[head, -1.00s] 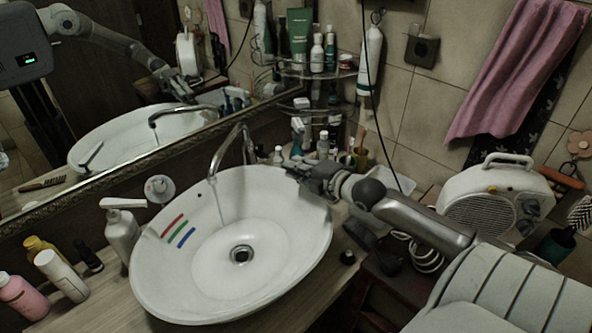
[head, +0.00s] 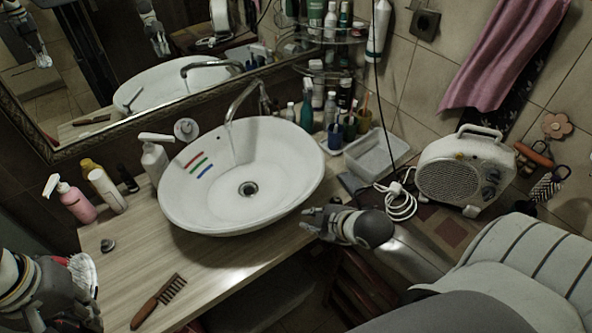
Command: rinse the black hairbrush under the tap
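The tap (head: 243,98) arches over the white basin (head: 290,165), and a faint thin stream seems to fall from its spout. My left gripper (head: 82,303) is at the lower left, partly cut off. A brush head (head: 84,272) with white bristles and a red part shows beside it; its handle is hidden, and I cannot tell whether it is gripped. I cannot make out its body colour. A brown-handled comb-like brush with dark teeth (head: 160,301) lies on the counter. My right gripper (head: 308,222) looks open and empty, just off the basin's front right rim.
Soap dispenser (head: 154,160), pink bottle (head: 77,201) and other bottles stand left of the basin. A white tray (head: 393,152), cable and heater (head: 462,172) are at the right.

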